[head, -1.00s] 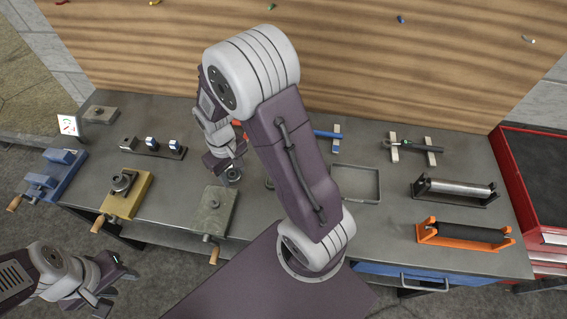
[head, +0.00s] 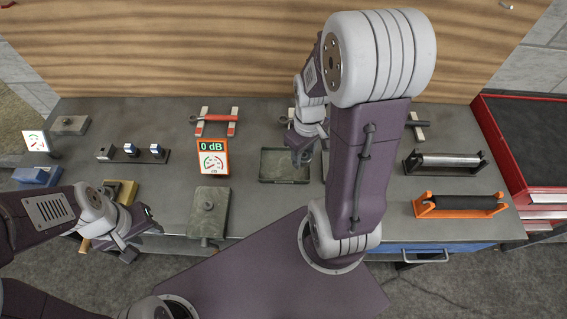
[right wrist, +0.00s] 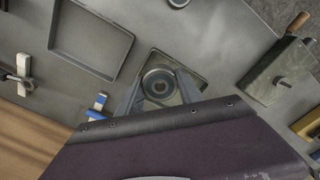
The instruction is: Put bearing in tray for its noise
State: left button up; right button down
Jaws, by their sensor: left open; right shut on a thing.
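The bearing (right wrist: 158,83) is a dark metal ring with a bright rim. In the right wrist view it sits between the fingers of my right gripper (right wrist: 160,95), which is shut on it. Behind it is a small dark green tray (right wrist: 197,84); I cannot tell whether the bearing touches its floor. In the head view my right gripper (head: 299,160) is at that tray (head: 264,170), and hides the bearing. A display (head: 212,158) with an orange frame reads 0 dB. My left gripper (head: 138,222) is open and empty near the yellow vise (head: 122,188).
Another grey tray (right wrist: 90,38) lies beside the green one. Roller stands, black (head: 446,162) and orange (head: 460,206), occupy the right. A white dial (head: 36,140) and blue vise (head: 38,176) stand at the left.

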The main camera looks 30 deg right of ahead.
send_over(273, 166)
notch_tip(273, 166, down, 6)
jog(key=shift+w+f+p, duration=0.15)
jog(key=shift+f+p, duration=0.05)
jog(key=shift+p, duration=0.25)
notch_tip(273, 166, down, 4)
jog(key=shift+r, duration=0.1)
jog(key=shift+f, duration=0.35)
jog(key=shift+f+b, duration=0.3)
jog(key=shift+f, duration=0.1)
jog(key=c, duration=1.1)
grip_release()
jog(key=shift+r, duration=0.1)
jog(key=shift+o, duration=0.2)
notch_tip(273, 166, up, 13)
jog(key=s+a+m+t, duration=0.1)
jog(key=s+a+m, duration=0.2)
jog(key=s, duration=0.6)
jog(key=shift+s+p, duration=0.2)
jog(key=shift+p, duration=0.1)
